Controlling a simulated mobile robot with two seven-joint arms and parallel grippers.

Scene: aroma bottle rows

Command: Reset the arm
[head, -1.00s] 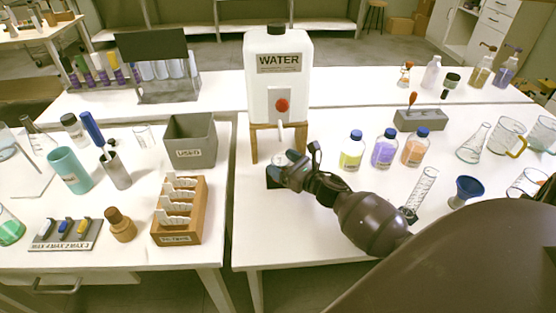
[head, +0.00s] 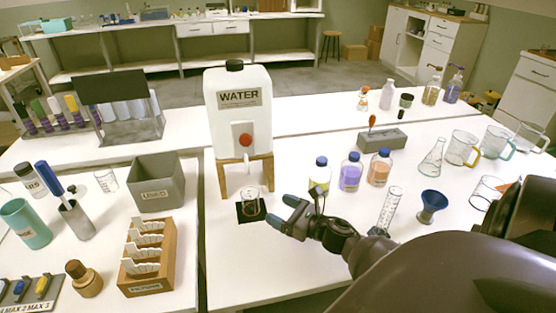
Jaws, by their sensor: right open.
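My right gripper (head: 300,206) is open and empty, low over the right table. Its fingers point left, just right of a small glass beaker (head: 251,206). The beaker stands on a dark square pad (head: 242,217) under the spout of the white water tank (head: 239,110), and the gripper looks apart from it. The water tank has a red knob and rests on a wooden stand (head: 265,172). My left gripper is not in view.
Bottles with yellow (head: 319,174), purple (head: 350,173) and orange (head: 379,169) liquid stand behind the gripper. A graduated cylinder (head: 389,209) and a blue funnel (head: 432,204) stand to its right. A grey bin (head: 158,187) and a wooden filter box (head: 150,265) are left. The front of the right table is clear.

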